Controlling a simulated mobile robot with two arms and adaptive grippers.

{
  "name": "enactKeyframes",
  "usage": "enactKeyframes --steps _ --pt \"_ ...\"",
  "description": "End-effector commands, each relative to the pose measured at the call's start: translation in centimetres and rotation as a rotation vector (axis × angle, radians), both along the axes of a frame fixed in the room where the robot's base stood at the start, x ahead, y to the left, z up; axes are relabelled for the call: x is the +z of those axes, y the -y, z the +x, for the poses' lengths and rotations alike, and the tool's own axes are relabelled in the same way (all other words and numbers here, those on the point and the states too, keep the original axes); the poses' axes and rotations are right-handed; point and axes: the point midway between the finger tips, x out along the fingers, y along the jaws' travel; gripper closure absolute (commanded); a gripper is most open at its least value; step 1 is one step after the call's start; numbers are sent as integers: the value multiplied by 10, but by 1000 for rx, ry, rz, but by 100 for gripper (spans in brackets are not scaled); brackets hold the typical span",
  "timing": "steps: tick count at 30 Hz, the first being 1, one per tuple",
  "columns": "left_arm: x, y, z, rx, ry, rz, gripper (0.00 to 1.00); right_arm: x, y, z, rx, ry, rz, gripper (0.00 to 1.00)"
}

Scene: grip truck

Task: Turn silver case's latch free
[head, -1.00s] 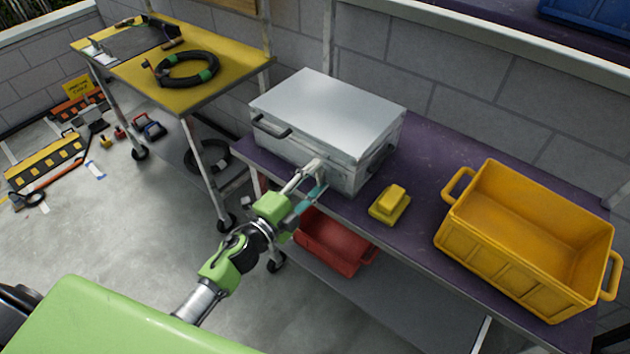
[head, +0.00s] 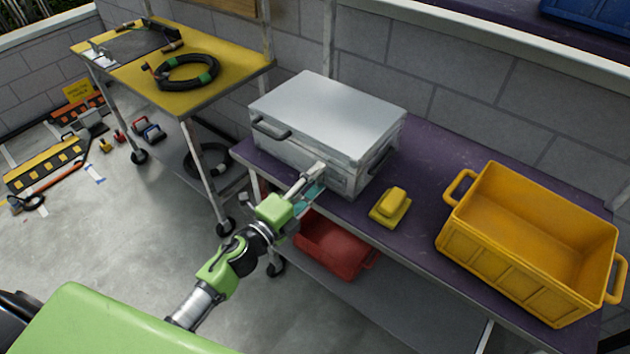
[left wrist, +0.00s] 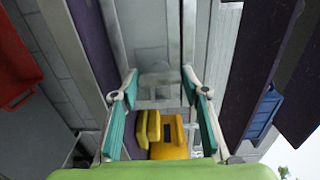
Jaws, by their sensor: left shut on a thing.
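The silver case (head: 325,112) stands closed on the purple-topped bench, with a dark handle (head: 270,130) on its left part. My left gripper (head: 314,178) is at the case's front face and is shut on the latch there. In the left wrist view the teal-padded fingers (left wrist: 160,84) stand on either side of a pale grey piece, the latch (left wrist: 160,103). In the head view the gripper hides most of the latch, so its exact angle is hard to tell. My right gripper is not in view.
A yellow block-shaped object (head: 390,207) sits on the purple bench (head: 440,160), right of the case. A yellow crate (head: 480,250) stands further right. A red bin (head: 335,245) is on the lower shelf. A yellow-topped cart (head: 220,70) with a coiled hose (head: 187,70) stands left.

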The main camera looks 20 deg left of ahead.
Motion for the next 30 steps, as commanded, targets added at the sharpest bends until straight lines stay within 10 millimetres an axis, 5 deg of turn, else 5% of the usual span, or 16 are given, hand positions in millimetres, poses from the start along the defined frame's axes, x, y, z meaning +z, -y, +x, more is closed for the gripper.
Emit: enactKeyframes --steps 2,3,4,17,30 --pt "-1 0 0 -1 0 5 80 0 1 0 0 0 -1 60" --pt "-1 0 0 -1 -1 6 48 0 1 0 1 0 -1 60" --pt "-1 0 0 -1 -1 6 42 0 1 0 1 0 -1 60" --pt "-1 -2 -6 0 -2 1 42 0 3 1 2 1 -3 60" --pt "-2 -30 -84 1 -5 1 42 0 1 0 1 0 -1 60"
